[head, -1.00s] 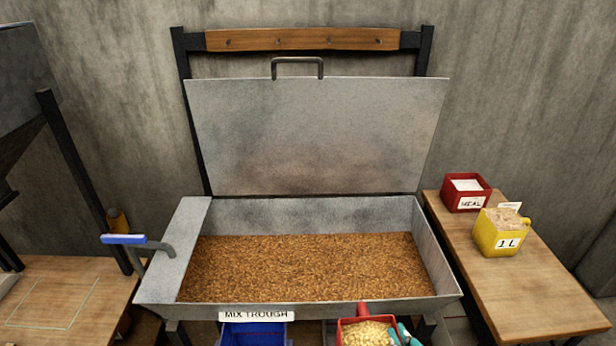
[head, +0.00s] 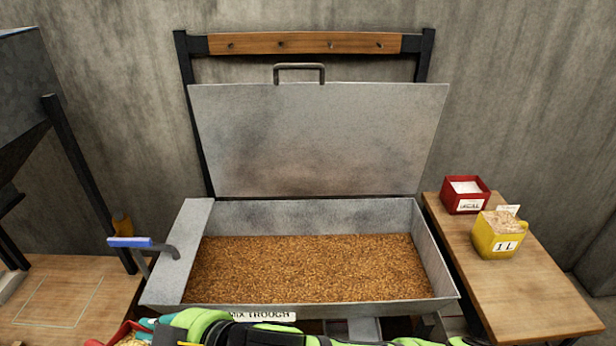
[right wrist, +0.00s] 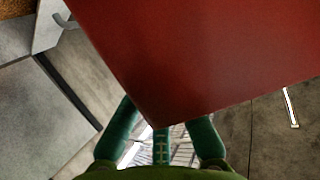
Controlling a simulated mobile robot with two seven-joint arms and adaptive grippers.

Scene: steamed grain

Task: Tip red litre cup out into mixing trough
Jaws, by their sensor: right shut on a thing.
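My left gripper is not in view.
The trough's lid (head: 320,140) leans up at the back. A blue-handled lever (head: 130,242) is at the trough's left. The right table (head: 540,300) holds a red meal box (head: 465,206) and a yellow 1 L cup (head: 497,243). A wooden table (head: 60,285) is at left.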

